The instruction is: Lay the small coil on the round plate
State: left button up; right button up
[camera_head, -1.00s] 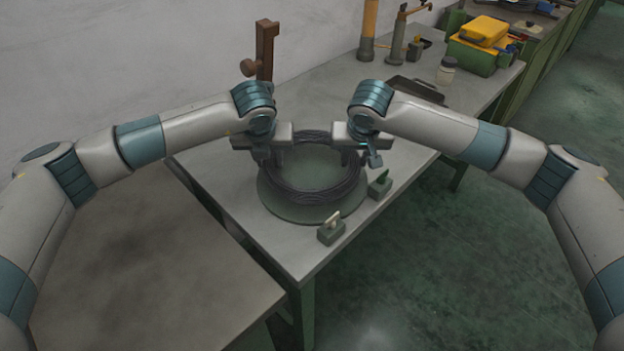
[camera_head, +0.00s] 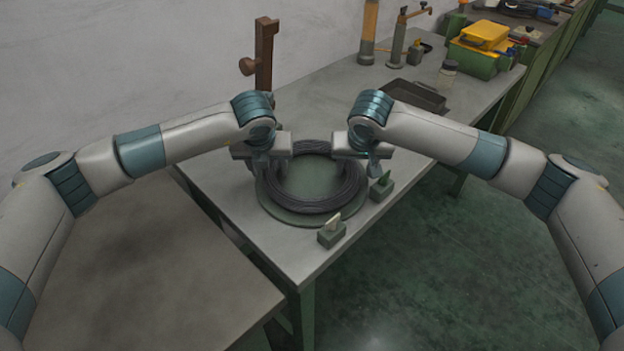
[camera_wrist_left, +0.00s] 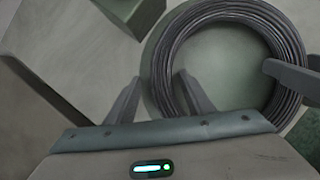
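The small coil (camera_head: 314,207), a dark ring of wire, lies flat on the round green plate (camera_head: 275,212) on the bench. The coil and plate (camera_wrist_left: 225,55) also show in the left wrist view. My left gripper (camera_head: 266,165) is at the coil's left side. In the left wrist view its fingers (camera_wrist_left: 159,78) are apart, one outside the ring and one towards its inside, with a gap to the wire. My right gripper (camera_head: 370,165) is at the coil's right side, and its fingers (camera_wrist_left: 292,68) look spread around the wire there. The grippers partly hide the coil's sides.
Two small green blocks (camera_head: 331,233) (camera_head: 381,188) with upright tabs stand beside the plate's front and right. A brown post (camera_head: 264,60) stands behind. A dark tray (camera_head: 416,97), a jar (camera_head: 446,74) and a yellow-green box (camera_head: 480,52) are further back right.

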pick_arm(q)
jog(key=v, duration=1.2)
pick_arm(e)
jog(key=shift+a, duration=0.1)
jog(key=v, duration=1.2)
jog(key=shift+w, duration=0.1)
dwell(0.5)
